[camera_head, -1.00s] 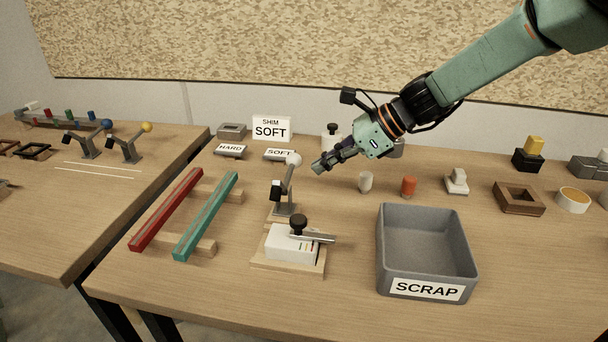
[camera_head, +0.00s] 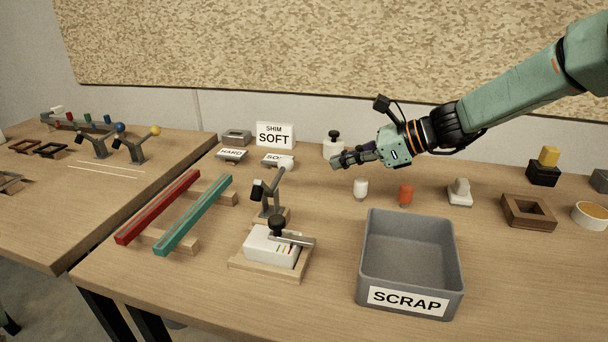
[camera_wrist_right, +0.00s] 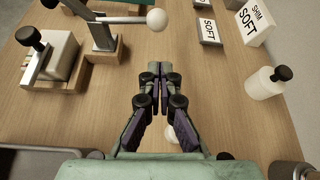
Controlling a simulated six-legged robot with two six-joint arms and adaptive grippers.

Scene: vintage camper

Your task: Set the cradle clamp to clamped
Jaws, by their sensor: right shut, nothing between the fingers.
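The cradle clamp (camera_head: 268,206) is a grey toggle clamp with a black pad and a lever ending in a white ball knob (camera_head: 286,163). Its lever stands raised, leaning to the right. In front of it, a white block (camera_head: 268,245) with a black knob sits on a wooden base (camera_head: 240,264). In the right wrist view the ball knob (camera_wrist_right: 157,19) is beyond the fingertips. My right gripper (camera_head: 337,161) is shut and empty, to the right of the knob and apart from it; its closed fingers also show in the wrist view (camera_wrist_right: 160,78). My left gripper is not in view.
A grey SCRAP bin (camera_head: 365,262) stands to the right. Red (camera_head: 160,207) and teal (camera_head: 195,214) bars lie on wooden supports to the left.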

